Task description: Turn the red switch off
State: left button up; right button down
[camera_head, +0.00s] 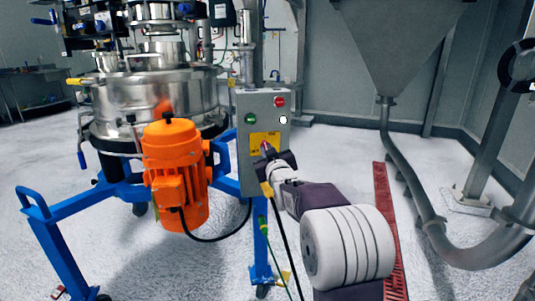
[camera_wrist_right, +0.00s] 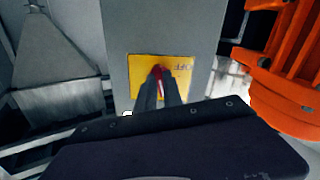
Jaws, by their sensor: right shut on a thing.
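The red switch (camera_wrist_right: 157,71) sits on a yellow plate (camera_wrist_right: 183,68) on the front of a grey control box (camera_head: 245,108). In the wrist view my right gripper (camera_wrist_right: 158,82) is shut on the red switch, its two fingers close together around it. In the head view my right gripper (camera_head: 269,152) reaches the lower part of the box and hides most of the switch. Lettering shows on the yellow plate, seen reversed in the wrist view. My left gripper is not in view.
The box also has a red button (camera_head: 279,101) and a green button (camera_head: 251,118). An orange motor (camera_head: 175,170) and a blue frame (camera_head: 60,235) stand to the left. A grey hopper (camera_head: 400,40) and its pipe stand to the right.

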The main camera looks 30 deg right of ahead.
jog(key=shift+f+n+b, duration=0.1)
jog(key=shift+n+b, duration=3)
jog(key=shift+n, duration=4.3)
jog(key=c, duration=1.5)
grip_release()
